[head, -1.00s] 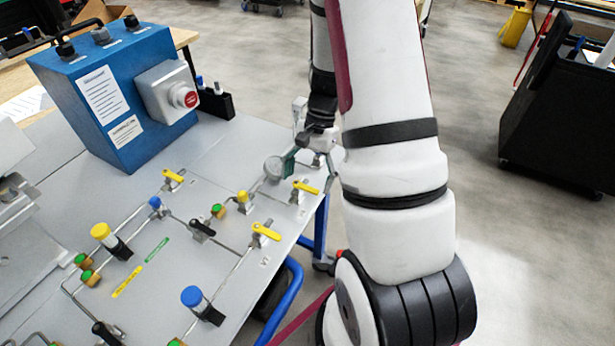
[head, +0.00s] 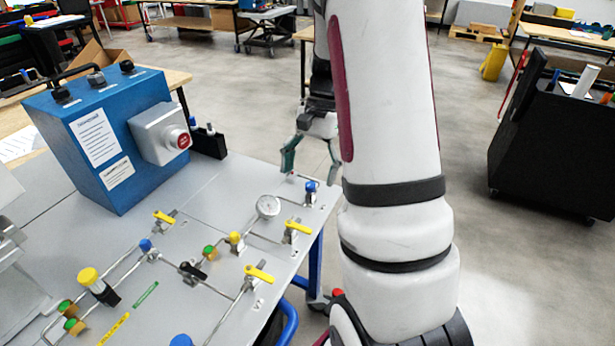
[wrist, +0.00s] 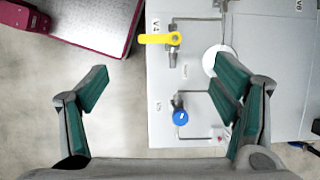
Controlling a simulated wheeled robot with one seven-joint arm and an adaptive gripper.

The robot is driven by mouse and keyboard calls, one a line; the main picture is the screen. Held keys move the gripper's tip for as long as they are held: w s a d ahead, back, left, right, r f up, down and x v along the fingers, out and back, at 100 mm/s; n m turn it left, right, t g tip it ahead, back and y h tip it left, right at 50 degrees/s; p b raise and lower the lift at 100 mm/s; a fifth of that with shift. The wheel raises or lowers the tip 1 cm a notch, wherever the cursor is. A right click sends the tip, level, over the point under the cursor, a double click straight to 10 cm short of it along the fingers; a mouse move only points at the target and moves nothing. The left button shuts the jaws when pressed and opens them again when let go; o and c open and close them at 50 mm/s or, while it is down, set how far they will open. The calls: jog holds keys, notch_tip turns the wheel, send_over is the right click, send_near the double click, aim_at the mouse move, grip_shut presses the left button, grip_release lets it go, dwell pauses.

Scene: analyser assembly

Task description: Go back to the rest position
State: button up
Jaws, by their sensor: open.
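My gripper (head: 312,158) is raised above the far right corner of the grey panel table, partly hidden behind my arm in the head view. In the wrist view my gripper (wrist: 165,90) has its two green-padded fingers spread wide with nothing between them. A blue-knobbed valve (head: 311,188) stands on the panel corner below it, and it also shows in the wrist view (wrist: 180,115), apart from the fingers. A round gauge (head: 268,206) stands beside that valve. A yellow-handled valve (head: 297,226) is nearer; one marked V4 shows in the wrist view (wrist: 160,39).
A blue box with a red button (head: 110,140) stands at the panel's back left. The panel (head: 225,185) carries several valves and thin pipes. A black cart (head: 550,150) stands on the right. The floor (head: 465,240) between is clear.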

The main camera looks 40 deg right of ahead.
dwell(0.4)
jog(key=s+a+r+n+t+h, duration=0.2)
jog(key=s+a+r+n+h, duration=0.15)
jog(key=a+r+n, duration=0.6)
jog(key=s+a+r+n+t, duration=0.3)
jog(key=s+a+r, duration=0.3)
jog(key=s+a, duration=0.4)
jog(key=shift+s+a+r+n+t+h, duration=0.2)
jog(key=shift+s+a+n+t+h, duration=0.25)
jog(key=shift+n, duration=0.4)
dwell(0.5)
